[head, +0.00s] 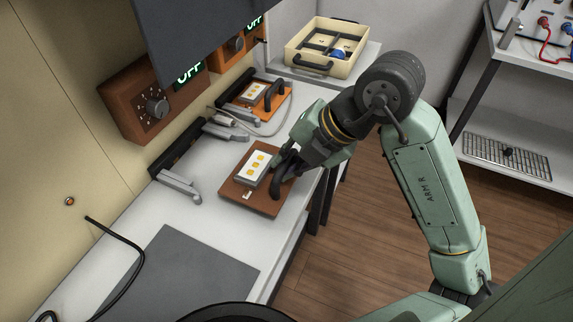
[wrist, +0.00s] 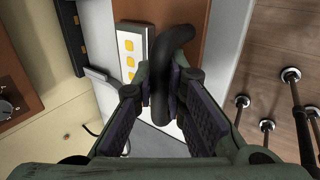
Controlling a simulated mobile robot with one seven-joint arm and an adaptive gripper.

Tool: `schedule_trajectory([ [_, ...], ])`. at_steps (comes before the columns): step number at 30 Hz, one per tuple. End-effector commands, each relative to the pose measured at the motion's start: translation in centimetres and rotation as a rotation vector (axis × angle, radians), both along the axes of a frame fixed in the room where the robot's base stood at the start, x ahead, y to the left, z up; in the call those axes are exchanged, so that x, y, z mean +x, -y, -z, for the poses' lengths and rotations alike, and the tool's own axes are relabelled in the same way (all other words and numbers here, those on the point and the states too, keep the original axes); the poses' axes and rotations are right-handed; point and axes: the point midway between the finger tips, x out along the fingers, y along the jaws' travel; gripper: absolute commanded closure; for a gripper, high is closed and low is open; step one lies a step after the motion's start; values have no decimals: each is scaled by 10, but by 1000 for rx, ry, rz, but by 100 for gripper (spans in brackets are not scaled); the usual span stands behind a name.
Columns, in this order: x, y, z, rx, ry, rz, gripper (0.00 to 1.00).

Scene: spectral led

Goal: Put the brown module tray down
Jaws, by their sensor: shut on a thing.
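The brown module tray (head: 232,197) is at the white worktop's front part, looking level. It bears a white module (head: 249,168) with several yellow squares and has a black handle. My gripper (head: 285,170) is shut on that handle at the tray's right side. In the wrist view the black handle (wrist: 172,85) stands between my two fingers (wrist: 163,92), with the brown tray (wrist: 203,38) and white module (wrist: 131,52) beyond. Whether the tray touches the worktop or hangs just above it, I cannot tell. My fingers hide part of the handle.
A grey mat (head: 165,275) lies nearer on the worktop (head: 205,215). Behind the tray are grey clamp-like fixtures (head: 178,185) and an orange tray (head: 272,103) with its own module. A cream divided box (head: 300,60) stands at the back. A black cable (head: 125,243) lies at left.

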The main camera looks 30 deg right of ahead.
Motion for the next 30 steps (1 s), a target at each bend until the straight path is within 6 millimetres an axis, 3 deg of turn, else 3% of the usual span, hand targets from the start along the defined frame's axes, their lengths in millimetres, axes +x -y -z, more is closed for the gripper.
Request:
schedule_trajectory([
  [6, 0, -1, 21, 2, 3, 1, 100],
  [19, -1, 0, 27, 0, 3, 1, 100],
  [20, -1, 0, 26, 0, 1, 1, 86],
  [28, -1, 0, 26, 0, 1, 1, 68],
  [30, -1, 0, 26, 0, 1, 1, 68],
])
